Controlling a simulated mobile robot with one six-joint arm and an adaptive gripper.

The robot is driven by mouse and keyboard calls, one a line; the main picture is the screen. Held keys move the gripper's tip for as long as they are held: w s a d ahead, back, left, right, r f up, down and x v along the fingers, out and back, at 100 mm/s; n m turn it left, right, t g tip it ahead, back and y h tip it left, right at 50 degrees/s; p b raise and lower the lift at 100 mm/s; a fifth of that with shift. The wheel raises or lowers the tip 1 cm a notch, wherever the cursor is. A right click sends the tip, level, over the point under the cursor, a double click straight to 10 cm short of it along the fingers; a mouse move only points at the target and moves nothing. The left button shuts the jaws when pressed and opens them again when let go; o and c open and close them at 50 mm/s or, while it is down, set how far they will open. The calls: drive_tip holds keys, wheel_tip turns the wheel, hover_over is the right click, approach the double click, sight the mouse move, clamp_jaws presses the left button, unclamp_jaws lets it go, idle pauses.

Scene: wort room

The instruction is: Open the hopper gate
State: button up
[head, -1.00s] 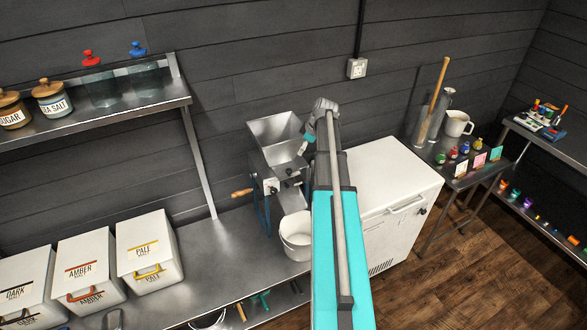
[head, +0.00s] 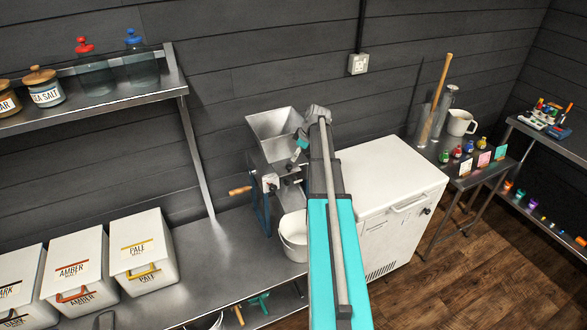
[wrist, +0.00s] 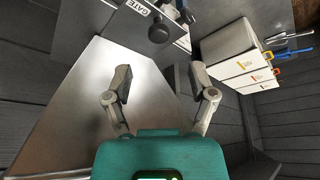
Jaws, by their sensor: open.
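The grain mill with its metal hopper (head: 275,125) stands on the steel bench against the wall. In the wrist view a plate with a GATE label (wrist: 138,8) is at the top edge, with a dark round knob (wrist: 158,33) beside it. My gripper (wrist: 160,82) is open and empty, its two fingers apart; the knob lies beyond the fingertips, a little above the middle of the gap. In the head view my gripper (head: 300,146) is at the hopper's right side, partly hidden by my arm. Whether it touches anything is unclear.
A white bucket (head: 292,238) stands below the mill, partly behind my arm. A wooden crank handle (head: 240,191) sticks out to the mill's left. White malt bins (head: 140,258) stand on the bench at left. A white chest (head: 385,185) is right of my arm.

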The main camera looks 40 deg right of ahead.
sight(290, 166)
drive_tip(key=shift+b+x, duration=2.95)
drive_tip(key=shift+x, duration=0.5)
clamp_jaws()
